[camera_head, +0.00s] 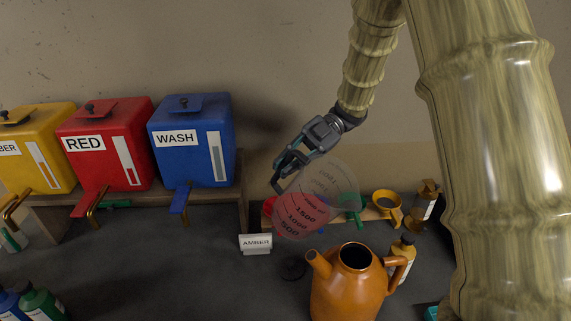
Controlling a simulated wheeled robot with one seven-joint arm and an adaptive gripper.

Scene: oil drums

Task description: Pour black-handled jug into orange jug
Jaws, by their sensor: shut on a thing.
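A clear jug (333,190) with dark volume marks hangs tilted from my gripper (281,178). Its lower left part looks reddish, and its upper right part looks clear. My gripper is shut on this jug at its upper left side; the fingers hide its handle, so I cannot tell the handle's colour. The orange jug (345,290) stands upright on the dark table at the bottom, its open mouth up, spout to the left and handle to the right. The clear jug is above and left of the orange jug's mouth in the picture, apart from it.
Yellow (38,150), red (105,145) and blue (192,140) drums with taps stand on a shelf at left. An AMBER sign (256,244), a small bottle (402,258) and a yellow cup (384,207) are near the jugs. The table (170,275) is clear at centre left.

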